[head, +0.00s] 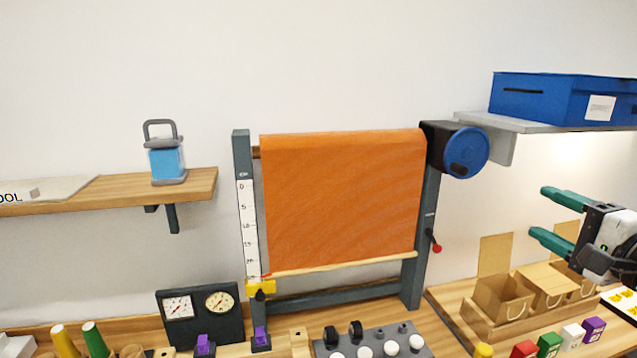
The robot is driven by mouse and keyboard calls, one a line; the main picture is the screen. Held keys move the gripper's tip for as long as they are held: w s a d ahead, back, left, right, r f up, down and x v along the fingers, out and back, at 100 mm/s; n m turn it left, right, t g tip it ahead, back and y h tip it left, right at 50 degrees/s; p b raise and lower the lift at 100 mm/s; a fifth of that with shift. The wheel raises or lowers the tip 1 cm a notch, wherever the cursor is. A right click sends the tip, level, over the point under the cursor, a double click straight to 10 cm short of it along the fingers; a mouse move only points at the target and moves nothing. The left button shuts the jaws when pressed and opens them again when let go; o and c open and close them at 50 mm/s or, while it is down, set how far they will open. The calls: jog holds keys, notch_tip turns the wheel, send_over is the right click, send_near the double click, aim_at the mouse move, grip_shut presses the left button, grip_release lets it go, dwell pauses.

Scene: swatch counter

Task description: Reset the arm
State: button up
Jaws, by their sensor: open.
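My gripper (546,215) is at the right side of the head view, in front of the wall and above the small boxes on the counter. Its two green fingers point left and stand apart with nothing between them. The wrist is grey, black and white, and the rest of the arm is cut off by the right edge of the picture.
An orange cloth (340,200) hangs on a grey frame with a blue wheel (466,152). A blue box (545,97) rests on a shelf above my gripper. Cardboard boxes (503,297) stand below it. A lantern (166,160) is on the left shelf.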

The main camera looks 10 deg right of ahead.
jog(key=s+a+f+n+g+b, duration=0.1)
jog(key=s+a+f+n+g, duration=0.2)
jog(key=f, duration=0.8)
jog(key=s+a+f+n+g+b, duration=0.15)
jog(key=a+f, duration=0.35)
jog(key=f, duration=0.5)
jog(key=s+a+f+n+g+b, duration=0.1)
jog(key=s+a+f+n+g, duration=0.2)
jog(key=f, duration=0.8)
jog(key=s+a+f+n+g+b, duration=0.1)
jog(key=s+a+f+n+g, duration=0.2)
jog(key=s+f, duration=0.6)
jog(key=s+a+f+n+g+b, duration=0.1)
jog(key=s+a+f+n+g, duration=0.2)
jog(key=s+f+n+g, duration=0.3)
jog(key=s+f, duration=0.4)
jog(key=s, duration=0.3)
jog(key=shift+s+h, duration=0.25)
jog(key=shift+h, duration=0.15)
jog(key=shift+g, duration=0.25)
jog(key=shift+c, duration=0.2)
